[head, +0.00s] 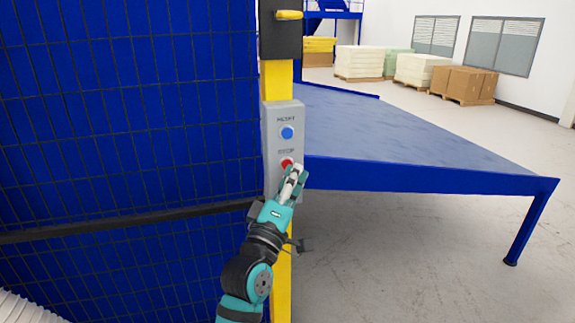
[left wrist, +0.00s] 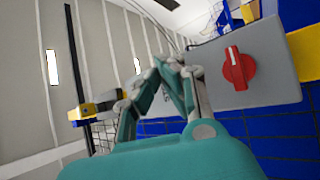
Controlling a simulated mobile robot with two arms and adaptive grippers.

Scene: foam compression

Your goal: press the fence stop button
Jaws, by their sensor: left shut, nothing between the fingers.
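A grey control box (head: 270,140) is on the yellow post (head: 279,82) in the head view. Its red button (head: 286,162), under the label STOP, is partly covered by my left gripper's tip. A blue button (head: 287,132) sits above it. My left gripper (head: 297,170) is shut and empty, its fingertips at the red button. I cannot tell whether they touch it. The left wrist view shows the shut fingers (left wrist: 172,68) beside a grey box (left wrist: 280,78) with a red rotary knob (left wrist: 239,68); the STOP button is not visible there. My right gripper is not in view.
A blue mesh fence (head: 120,110) with a dark rail fills the left side. A blue-framed table (head: 420,150) extends right, close behind the post. A black latch box with a yellow handle (head: 289,15) is above. Pallets of foam (head: 360,62) and cartons (head: 465,84) stand far back.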

